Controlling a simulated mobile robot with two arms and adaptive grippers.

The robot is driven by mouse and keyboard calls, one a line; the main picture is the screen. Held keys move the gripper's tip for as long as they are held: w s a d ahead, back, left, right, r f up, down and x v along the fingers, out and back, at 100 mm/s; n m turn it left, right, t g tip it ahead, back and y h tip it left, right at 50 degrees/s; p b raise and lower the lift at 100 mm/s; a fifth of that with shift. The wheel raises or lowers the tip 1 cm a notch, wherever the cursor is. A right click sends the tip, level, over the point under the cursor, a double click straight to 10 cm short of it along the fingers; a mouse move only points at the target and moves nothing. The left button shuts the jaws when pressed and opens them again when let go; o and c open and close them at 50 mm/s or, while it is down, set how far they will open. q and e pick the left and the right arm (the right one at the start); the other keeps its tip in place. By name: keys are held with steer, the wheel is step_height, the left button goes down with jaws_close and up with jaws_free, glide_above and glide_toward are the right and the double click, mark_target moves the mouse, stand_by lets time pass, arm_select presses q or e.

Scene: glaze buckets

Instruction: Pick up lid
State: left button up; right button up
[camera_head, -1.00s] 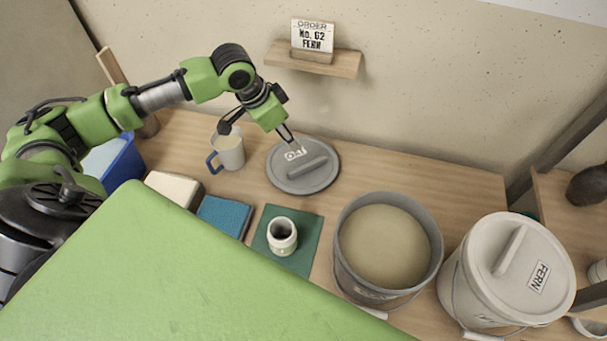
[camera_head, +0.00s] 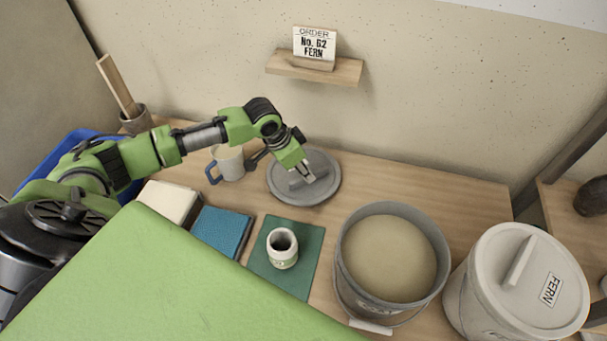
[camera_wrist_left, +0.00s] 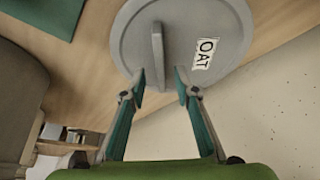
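The grey round lid (camera_head: 318,191) lies flat on the wooden table behind the open bucket. In the left wrist view the lid (camera_wrist_left: 215,20) shows a raised bar handle (camera_wrist_left: 158,52) and an OAT label (camera_wrist_left: 204,54). My left gripper (camera_head: 306,180) is low over the lid at its handle. In the left wrist view its fingers (camera_wrist_left: 160,78) are spread apart, one on each side of the handle's near end. I cannot tell whether they touch it. My right gripper is not in view.
An open bucket of pale glaze (camera_head: 436,242) stands in front of the lid. A lidded FERN bucket (camera_head: 486,290) is right of it. A mug (camera_head: 231,162) stands left of the lid. A small pot (camera_head: 282,247) sits on a green mat (camera_head: 305,273).

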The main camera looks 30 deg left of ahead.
arm_select(q)
steer(key=x, duration=0.3)
steer(key=shift+w+f, duration=0.1)
steer(key=shift+f, duration=0.1)
jaws_close()
steer(key=shift+r, duration=0.1)
